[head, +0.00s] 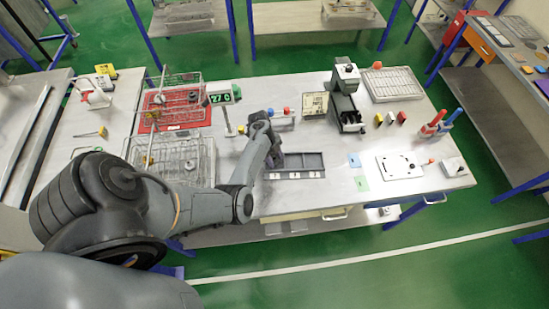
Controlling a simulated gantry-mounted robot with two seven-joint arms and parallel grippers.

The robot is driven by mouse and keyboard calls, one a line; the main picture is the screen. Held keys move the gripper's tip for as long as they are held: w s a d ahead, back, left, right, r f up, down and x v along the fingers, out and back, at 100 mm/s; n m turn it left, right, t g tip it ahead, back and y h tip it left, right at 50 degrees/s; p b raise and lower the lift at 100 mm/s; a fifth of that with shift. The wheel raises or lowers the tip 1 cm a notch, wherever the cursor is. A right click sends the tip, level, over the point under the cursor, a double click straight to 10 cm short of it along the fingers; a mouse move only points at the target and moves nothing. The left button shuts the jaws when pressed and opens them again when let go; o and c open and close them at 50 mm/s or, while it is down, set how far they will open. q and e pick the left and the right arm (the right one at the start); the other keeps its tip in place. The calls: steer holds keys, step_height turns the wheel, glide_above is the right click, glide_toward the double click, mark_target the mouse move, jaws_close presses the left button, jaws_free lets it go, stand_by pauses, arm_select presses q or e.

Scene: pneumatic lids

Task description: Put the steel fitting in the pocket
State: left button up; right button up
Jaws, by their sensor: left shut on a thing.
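My left gripper (274,160) reaches in from the left, over the left end of a dark grey tray (313,163) on the bench. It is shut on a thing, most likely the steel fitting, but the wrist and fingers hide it. The tray has pockets side by side and small white labels along its front. Its middle and right pockets look empty; its left end is partly hidden by the gripper. I cannot tell whether the held thing touches the tray. My right gripper is not in view.
Wire baskets (185,160) and a red mat (150,120) lie left of the tray. A small display (221,97) stands behind my forearm. A black-and-white device (346,98) stands behind right. A white plate (400,166) lies right. Bare bench lies between tray and device.

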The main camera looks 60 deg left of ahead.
arm_select(q)
steer(key=shift+f, duration=0.15)
steer(key=o, duration=0.9)
